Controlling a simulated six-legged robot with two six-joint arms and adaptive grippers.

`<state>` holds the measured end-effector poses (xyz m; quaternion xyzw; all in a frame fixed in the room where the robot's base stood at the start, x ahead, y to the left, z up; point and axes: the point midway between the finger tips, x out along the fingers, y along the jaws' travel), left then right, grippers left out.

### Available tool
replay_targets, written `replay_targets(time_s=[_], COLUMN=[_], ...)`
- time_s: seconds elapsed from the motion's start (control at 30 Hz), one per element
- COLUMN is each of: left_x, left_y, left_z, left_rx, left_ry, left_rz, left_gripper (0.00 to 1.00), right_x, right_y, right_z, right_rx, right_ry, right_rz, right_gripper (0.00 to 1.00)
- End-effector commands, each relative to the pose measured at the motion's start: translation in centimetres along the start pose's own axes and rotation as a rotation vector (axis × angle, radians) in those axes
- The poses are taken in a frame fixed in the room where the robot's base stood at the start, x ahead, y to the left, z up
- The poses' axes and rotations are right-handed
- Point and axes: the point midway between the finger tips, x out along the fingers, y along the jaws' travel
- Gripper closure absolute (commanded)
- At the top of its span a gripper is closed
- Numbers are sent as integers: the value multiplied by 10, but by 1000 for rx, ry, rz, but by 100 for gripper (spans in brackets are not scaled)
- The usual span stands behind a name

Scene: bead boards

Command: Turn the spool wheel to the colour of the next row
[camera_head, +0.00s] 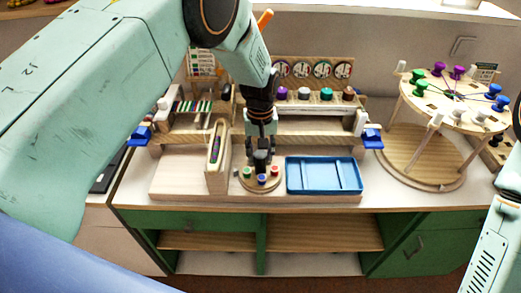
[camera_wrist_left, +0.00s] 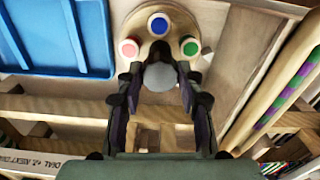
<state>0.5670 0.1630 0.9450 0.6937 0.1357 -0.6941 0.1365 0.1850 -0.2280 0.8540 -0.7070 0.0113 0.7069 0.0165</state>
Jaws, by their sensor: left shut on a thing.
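The spool wheel is a small round wooden disc (camera_head: 243,184) at the front middle of the bench, just left of the blue tray. It carries a green, a blue and a red spool, which also show in the left wrist view around the wooden disc (camera_wrist_left: 160,43). A grey round knob (camera_wrist_left: 160,76) stands at its centre. My left gripper (camera_head: 261,160) comes down from above and is shut on the knob, one finger on each side. The gripper hides the back of the wheel. My right arm shows at the right edge, its gripper out of view.
A blue tray (camera_head: 324,190) lies right of the wheel. An upright wooden holder (camera_head: 216,170) with a striped purple-green strand stands close on its left. Behind are a bead rack (camera_head: 195,107) and coloured pots (camera_head: 304,93). A round spool stand (camera_head: 427,160) is at the right.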

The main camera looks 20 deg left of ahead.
Motion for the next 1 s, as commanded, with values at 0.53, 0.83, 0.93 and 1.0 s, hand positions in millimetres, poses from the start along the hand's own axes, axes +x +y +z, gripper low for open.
replay_targets(time_s=[0.53, 0.83, 0.93, 1.0], left_x=[-1, -1, -1, -1], left_y=[0, 0, 0, 0], left_z=[-1, -1, -1, -1], left_rx=[519, 804, 899, 965], left_ry=[1, 1, 1, 2], left_rz=[1, 0, 0, 0], left_gripper=[94, 94, 94, 94], right_x=[-10, -14, -16, -17], right_y=[0, 0, 0, 0], right_z=[0, 0, 0, 0], right_rx=[0, 0, 0, 0], right_ry=[0, 0, 0, 0], right_rz=[0, 0, 0, 0], right_gripper=[68, 68, 68, 68])
